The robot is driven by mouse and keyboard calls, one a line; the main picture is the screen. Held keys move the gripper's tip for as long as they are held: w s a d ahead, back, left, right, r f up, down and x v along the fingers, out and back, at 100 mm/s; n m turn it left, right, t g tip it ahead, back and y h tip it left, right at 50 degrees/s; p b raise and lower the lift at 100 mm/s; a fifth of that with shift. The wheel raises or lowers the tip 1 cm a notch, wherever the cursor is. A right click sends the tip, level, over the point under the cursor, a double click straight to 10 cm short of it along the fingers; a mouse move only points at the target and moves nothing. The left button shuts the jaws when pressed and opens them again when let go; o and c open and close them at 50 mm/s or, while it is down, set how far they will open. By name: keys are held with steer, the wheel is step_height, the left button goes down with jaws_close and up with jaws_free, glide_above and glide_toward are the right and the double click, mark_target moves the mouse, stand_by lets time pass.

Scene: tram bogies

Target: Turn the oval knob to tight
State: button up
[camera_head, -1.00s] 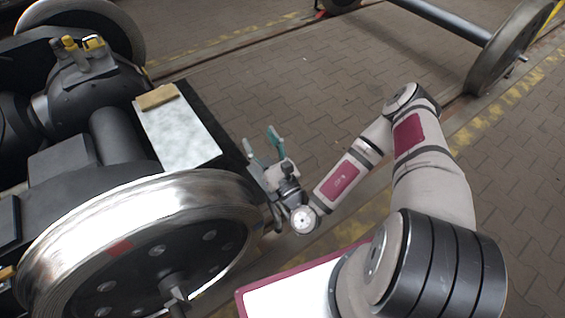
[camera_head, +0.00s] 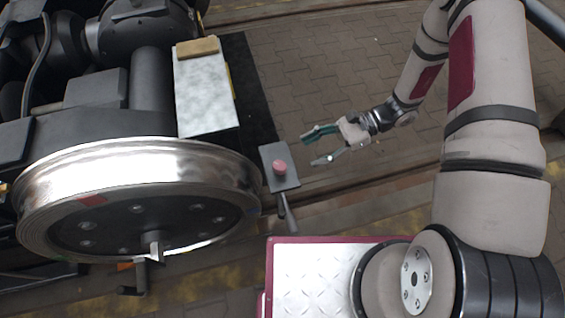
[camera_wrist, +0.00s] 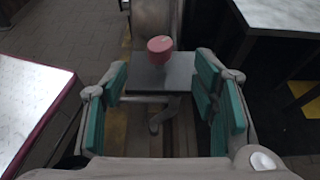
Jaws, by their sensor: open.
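The knob (camera_head: 279,167) is a small pinkish-red piece on top of a grey plate (camera_head: 270,182) beside the large wheel. In the wrist view the knob (camera_wrist: 160,48) stands on the plate (camera_wrist: 171,72), ahead of and between the fingers. My gripper (camera_head: 309,148) is open and empty, to the right of the knob in the head view and apart from it. Its teal finger pads show on both sides in the wrist view (camera_wrist: 160,95). Any tight mark is too small to tell.
A large shiny wheel (camera_head: 140,170) stands left of the plate. A pale metal-topped box (camera_head: 205,95) with a brown block (camera_head: 197,46) on it is behind. A post (camera_head: 287,210) carries the plate. Paved floor (camera_head: 310,70) lies open behind my gripper.

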mark_target(281, 165)
steer(key=b+x, duration=0.2)
steer(key=x, duration=0.9)
steer(key=shift+s+r, duration=0.1)
steer(key=shift+r, duration=0.05)
steer(key=c, duration=1.2)
